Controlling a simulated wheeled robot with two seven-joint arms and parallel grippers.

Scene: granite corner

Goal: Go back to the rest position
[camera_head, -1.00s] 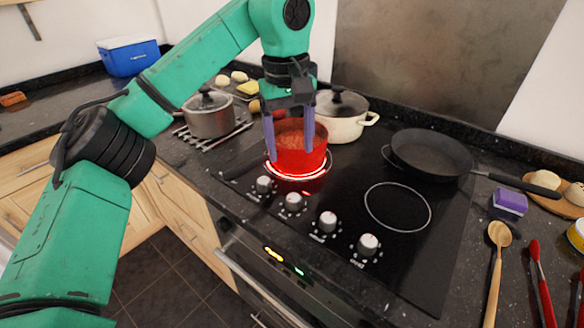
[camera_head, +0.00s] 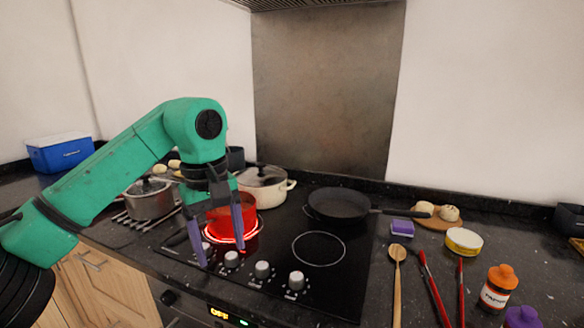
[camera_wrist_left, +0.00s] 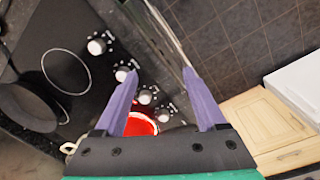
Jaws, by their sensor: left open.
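My left gripper (camera_head: 221,243) hangs over the front left of the cooktop in the head view, its two purple fingers apart and pointing down. It is open and empty; the fingers also show apart in the left wrist view (camera_wrist_left: 166,88). A red pot (camera_head: 232,216) stands on the glowing front left burner, just behind the fingers and partly hidden by them. Part of the red pot shows between the fingers in the left wrist view (camera_wrist_left: 140,126). My right gripper is in neither view.
A cream lidded pot (camera_head: 264,187) and a black pan (camera_head: 340,204) stand at the back of the cooktop. A grey pot (camera_head: 150,200) is on a rack at left. The front right burner (camera_head: 319,248) is bare.

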